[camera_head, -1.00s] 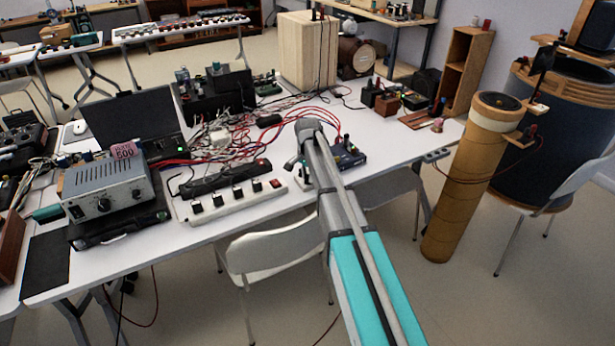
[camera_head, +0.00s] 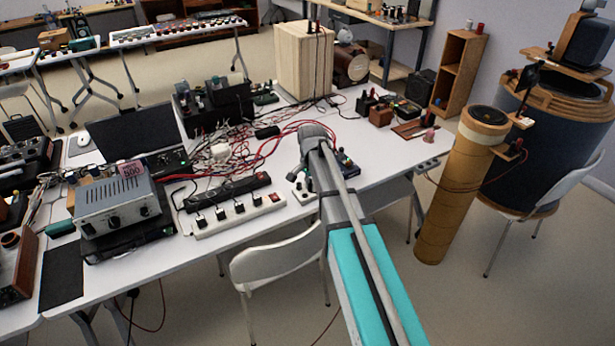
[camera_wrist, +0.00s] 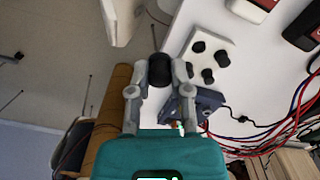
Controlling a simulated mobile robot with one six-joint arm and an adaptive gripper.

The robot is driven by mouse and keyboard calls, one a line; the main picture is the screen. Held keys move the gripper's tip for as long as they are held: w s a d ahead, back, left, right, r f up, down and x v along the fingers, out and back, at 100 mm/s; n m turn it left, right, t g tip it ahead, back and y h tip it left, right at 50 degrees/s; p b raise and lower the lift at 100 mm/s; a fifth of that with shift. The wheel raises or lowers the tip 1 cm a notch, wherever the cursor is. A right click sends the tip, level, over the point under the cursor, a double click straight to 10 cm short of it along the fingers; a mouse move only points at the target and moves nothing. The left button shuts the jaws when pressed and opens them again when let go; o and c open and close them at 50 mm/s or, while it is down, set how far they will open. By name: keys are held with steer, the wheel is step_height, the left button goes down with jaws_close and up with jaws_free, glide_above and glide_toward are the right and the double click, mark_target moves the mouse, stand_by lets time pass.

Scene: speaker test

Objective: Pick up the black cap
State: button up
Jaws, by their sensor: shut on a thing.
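In the wrist view, a black cap (camera_wrist: 160,70) sits between the fingertips of my gripper (camera_wrist: 160,76), which is shut on it. The cap is beside a white block (camera_wrist: 222,48) that bears several similar black caps (camera_wrist: 208,75). In the head view my gripper (camera_head: 300,170) is over the front edge of the white table, close to the white block (camera_head: 303,190). The held cap cannot be made out in the head view.
A blue device (camera_head: 346,166) stands close to my gripper, with red and black cables (camera_head: 262,148) behind it. A white power strip (camera_head: 238,214) lies to the left. A chair (camera_head: 278,262) stands below the table edge, and a tall brown tube (camera_head: 455,200) to the right.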

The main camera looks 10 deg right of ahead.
steer(key=s+r+p, duration=0.2)
steer(key=s, duration=0.3)
steer(key=shift+s+d+r, duration=0.15)
steer(key=shift+s+r, duration=0.1)
steer(key=shift+s, duration=0.15)
steer(key=shift+r, duration=0.15)
steer(key=shift+r+p, duration=1.8)
steer(key=shift+p, duration=0.1)
steer(key=shift+w, duration=0.2)
steer(key=w+d, duration=0.5)
steer(key=w, duration=0.9)
steer(key=w+d, duration=0.4)
steer(key=w, duration=1)
steer(key=f+b, duration=1.2)
steer(key=shift+d+f, duration=0.1)
steer(key=shift+d, duration=0.15)
steer(key=shift+f, duration=0.15)
stand_by(0.4)
